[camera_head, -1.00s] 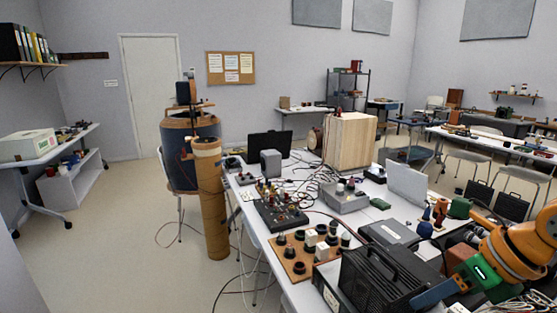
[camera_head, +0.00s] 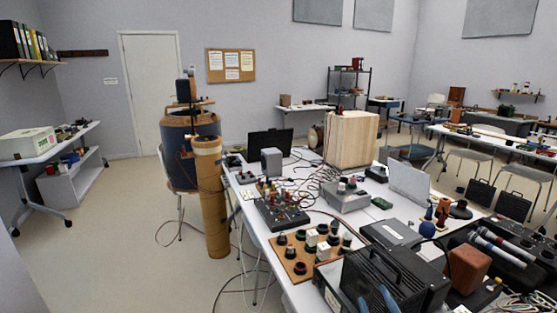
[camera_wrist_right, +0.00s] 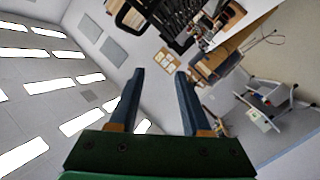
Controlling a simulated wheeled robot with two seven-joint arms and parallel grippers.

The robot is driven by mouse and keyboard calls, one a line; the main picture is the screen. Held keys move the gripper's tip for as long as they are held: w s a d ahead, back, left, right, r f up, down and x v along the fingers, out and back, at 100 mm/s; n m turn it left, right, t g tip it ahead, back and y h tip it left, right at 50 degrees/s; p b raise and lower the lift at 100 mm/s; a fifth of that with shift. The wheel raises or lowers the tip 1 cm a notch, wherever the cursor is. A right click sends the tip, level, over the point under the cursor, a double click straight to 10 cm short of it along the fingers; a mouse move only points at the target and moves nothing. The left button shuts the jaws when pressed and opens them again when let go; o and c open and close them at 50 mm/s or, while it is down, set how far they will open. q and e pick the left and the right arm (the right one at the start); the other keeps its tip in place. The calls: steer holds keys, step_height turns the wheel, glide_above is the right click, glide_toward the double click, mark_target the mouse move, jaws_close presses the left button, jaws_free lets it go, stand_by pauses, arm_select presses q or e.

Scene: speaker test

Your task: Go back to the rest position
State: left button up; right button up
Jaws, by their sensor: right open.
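My right gripper (camera_head: 375,297) shows in the head view only as two blue fingers at the bottom edge, in front of the black ribbed box (camera_head: 398,272). In the right wrist view its blue fingers (camera_wrist_right: 160,73) stand apart with nothing between them, so it is open and empty. The rest of the right arm is out of the head view. My left gripper is not in either view.
The long white table (camera_head: 232,188) is crowded with electronics. A wooden cabinet (camera_head: 350,140), an open laptop (camera_head: 408,184) and a wooden board with black knobs (camera_head: 299,268) stand there. A tall brown tube (camera_head: 211,200) stands left of it. Floor further left is clear.

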steer(key=s+a+f+m+g, duration=0.2)
steer(key=s+f+m+g, duration=0.3)
steer(key=s+f+g, duration=1.25)
steer(key=s+f+t, duration=0.1)
steer(key=s+f, duration=0.2)
steer(key=f, duration=0.7)
steer(key=s+f+t, duration=0.2)
steer(key=s+f, duration=0.2)
steer(key=f, duration=0.5)
steer(key=s+d+f+g, duration=0.1)
steer(key=s+d+f, duration=0.1)
steer(key=s+f, duration=0.8)
steer(key=shift+s+n+y, duration=0.3)
steer(key=shift+s, duration=0.5)
steer(key=shift+d, duration=0.1)
